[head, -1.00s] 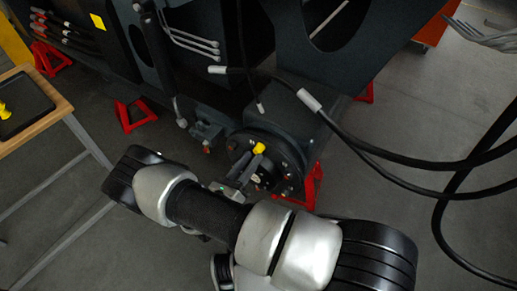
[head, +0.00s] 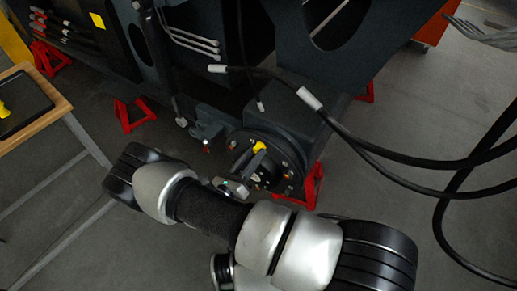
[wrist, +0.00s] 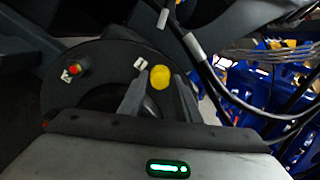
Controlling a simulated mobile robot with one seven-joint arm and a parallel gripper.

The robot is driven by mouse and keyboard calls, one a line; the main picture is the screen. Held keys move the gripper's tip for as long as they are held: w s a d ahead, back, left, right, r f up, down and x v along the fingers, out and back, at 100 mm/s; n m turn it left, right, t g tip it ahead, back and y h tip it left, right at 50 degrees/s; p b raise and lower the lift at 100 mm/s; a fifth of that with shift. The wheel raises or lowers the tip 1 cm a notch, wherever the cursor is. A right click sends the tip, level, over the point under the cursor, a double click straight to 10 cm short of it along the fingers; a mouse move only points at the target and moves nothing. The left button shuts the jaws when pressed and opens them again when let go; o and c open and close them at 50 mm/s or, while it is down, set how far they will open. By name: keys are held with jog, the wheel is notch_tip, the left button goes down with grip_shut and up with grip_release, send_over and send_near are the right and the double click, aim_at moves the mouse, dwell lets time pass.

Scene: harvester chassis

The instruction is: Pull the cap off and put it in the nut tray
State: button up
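The yellow cap (head: 259,147) is at the face of the round black hub (head: 290,160), low on the chassis. In the wrist view the cap (wrist: 160,77) shows between the two fingers of my gripper (wrist: 163,80), with a small gap visible beside it. My gripper (head: 249,160) looks open around the cap in the head view; its far finger is partly hidden. A dark shallow tray (head: 28,97) lies on the wooden table at the left edge, with a yellow item (head: 3,109) in it.
Red stands (head: 134,115) are under the chassis, one (head: 312,185) close to the right of the hub. Black hoses with white sleeves (head: 309,98) hang to the right above the hub.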

jog(key=c, duration=0.4)
jog(key=shift+s+a, duration=0.1)
jog(key=shift+c, duration=0.2)
jog(key=shift+b+v, duration=0.45)
jog(key=shift+v, duration=1.95)
